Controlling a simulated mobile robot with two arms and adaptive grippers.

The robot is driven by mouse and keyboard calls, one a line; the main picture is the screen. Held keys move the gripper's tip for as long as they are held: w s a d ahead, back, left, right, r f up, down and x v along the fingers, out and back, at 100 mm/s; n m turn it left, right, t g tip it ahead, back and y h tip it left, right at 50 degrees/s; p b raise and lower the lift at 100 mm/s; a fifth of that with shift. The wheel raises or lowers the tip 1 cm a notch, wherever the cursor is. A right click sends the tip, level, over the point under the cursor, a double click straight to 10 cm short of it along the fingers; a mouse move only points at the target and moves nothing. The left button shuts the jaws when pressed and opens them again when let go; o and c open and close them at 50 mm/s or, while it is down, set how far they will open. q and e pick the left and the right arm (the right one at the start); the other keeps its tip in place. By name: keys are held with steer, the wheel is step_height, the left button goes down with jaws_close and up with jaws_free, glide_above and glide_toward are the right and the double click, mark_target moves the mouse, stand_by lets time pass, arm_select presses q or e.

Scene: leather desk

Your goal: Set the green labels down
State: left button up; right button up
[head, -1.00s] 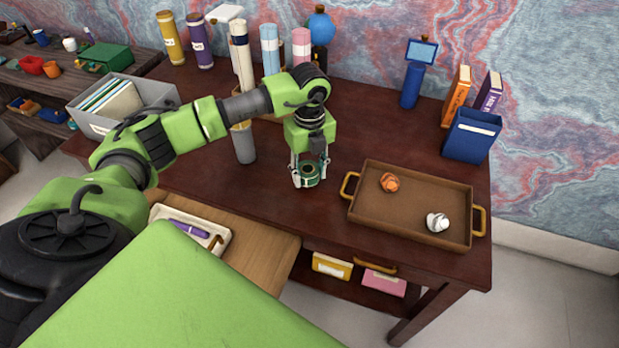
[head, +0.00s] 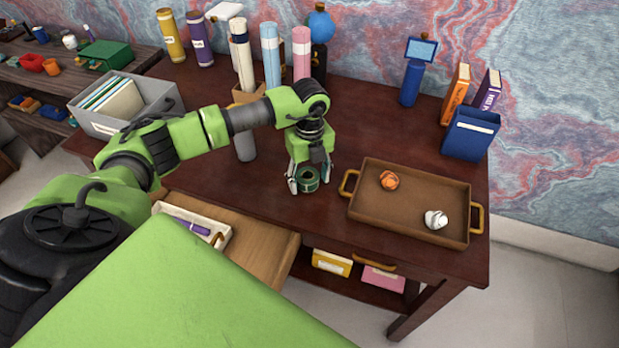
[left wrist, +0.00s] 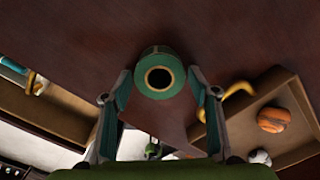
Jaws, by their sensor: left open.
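The green labels are a dark green roll (head: 308,180) with a hollow core, on the desk just left of the brown tray. In the left wrist view the roll (left wrist: 158,74) shows its open core, between and just beyond the fingertips. My left gripper (head: 307,185) is low over the desk with its fingers spread on both sides of the roll. In the left wrist view my left gripper's fingers (left wrist: 160,88) stand apart, with gaps beside the roll. My right gripper is in neither view.
The brown tray (head: 365,215) at right holds an orange ball (head: 389,180) and a white ball (head: 436,219). An open drawer (head: 262,236) juts out at the desk's front. A grey cylinder (head: 244,143) stands behind my left arm. Bare desk (head: 375,130) lies behind the tray.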

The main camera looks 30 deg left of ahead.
arm_select(q)
steer(key=shift+r, duration=0.15)
step_height(320, 180, up, 12)
steer(key=b, duration=0.2)
stand_by(0.6)
